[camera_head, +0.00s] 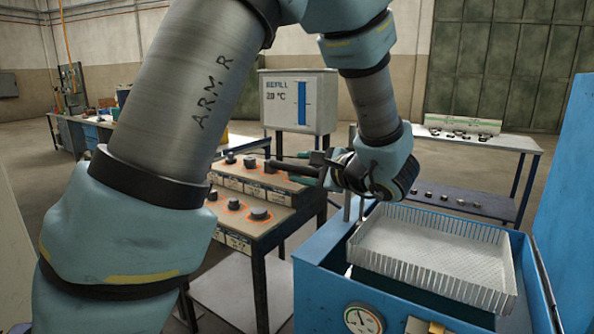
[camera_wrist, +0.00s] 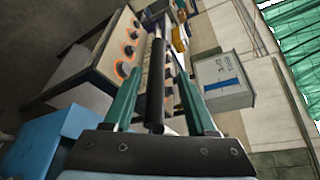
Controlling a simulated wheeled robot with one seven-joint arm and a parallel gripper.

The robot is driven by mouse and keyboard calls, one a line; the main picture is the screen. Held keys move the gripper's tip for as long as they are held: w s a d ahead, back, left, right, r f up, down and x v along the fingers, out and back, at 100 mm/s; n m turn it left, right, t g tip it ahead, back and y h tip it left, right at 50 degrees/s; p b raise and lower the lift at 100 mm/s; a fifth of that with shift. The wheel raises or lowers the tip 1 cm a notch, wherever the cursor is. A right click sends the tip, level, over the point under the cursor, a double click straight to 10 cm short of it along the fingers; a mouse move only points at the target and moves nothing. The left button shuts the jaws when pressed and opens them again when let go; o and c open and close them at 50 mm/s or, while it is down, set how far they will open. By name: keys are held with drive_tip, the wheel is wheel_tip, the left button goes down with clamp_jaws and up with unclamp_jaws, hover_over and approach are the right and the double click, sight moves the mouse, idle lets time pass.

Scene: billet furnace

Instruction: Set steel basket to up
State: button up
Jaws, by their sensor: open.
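The steel basket (camera_head: 430,250) is a pale, shallow tray with slatted sides. It sits in the open top of the blue tank (camera_head: 318,285) at the right of the head view. My gripper (camera_head: 302,170) is beyond the basket's left side, pointing left, partly hidden by my wrist. In the wrist view, my gripper (camera_wrist: 158,75) has its two green fingers apart. A black bar-shaped handle (camera_wrist: 155,90) lies lengthwise between them, with gaps on both sides. The handle (camera_head: 285,168) also shows in the head view. Its attachment to the basket cannot be made out.
A control panel (camera_head: 255,190) with several black knobs stands left of the tank. Behind it is a refill box (camera_head: 299,100) reading 20 °C. A gauge (camera_head: 363,319) is on the tank's front. A shelf table (camera_head: 480,140) stands behind right.

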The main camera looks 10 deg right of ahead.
drive_tip(key=b+v, duration=0.1)
drive_tip(key=v, duration=0.7)
drive_tip(key=shift+b, duration=0.3)
drive_tip(key=s+a+f+n+g+h, duration=0.1)
drive_tip(key=a+f+n+g, duration=0.3)
drive_tip(key=a, duration=0.5)
drive_tip(key=s+a+f+n+g+h, duration=0.1)
drive_tip(key=a+f+n+g+h, duration=0.2)
drive_tip(key=a+f+n, duration=0.4)
drive_tip(key=s+a+f+n+g+h, duration=0.1)
drive_tip(key=a+f+n+g, duration=0.4)
drive_tip(key=a, duration=0.5)
drive_tip(key=shift+a+f+n+g+h, duration=0.3)
drive_tip(key=shift+n+h, duration=0.5)
drive_tip(key=shift+n, duration=0.3)
drive_tip(key=shift+s, duration=0.15)
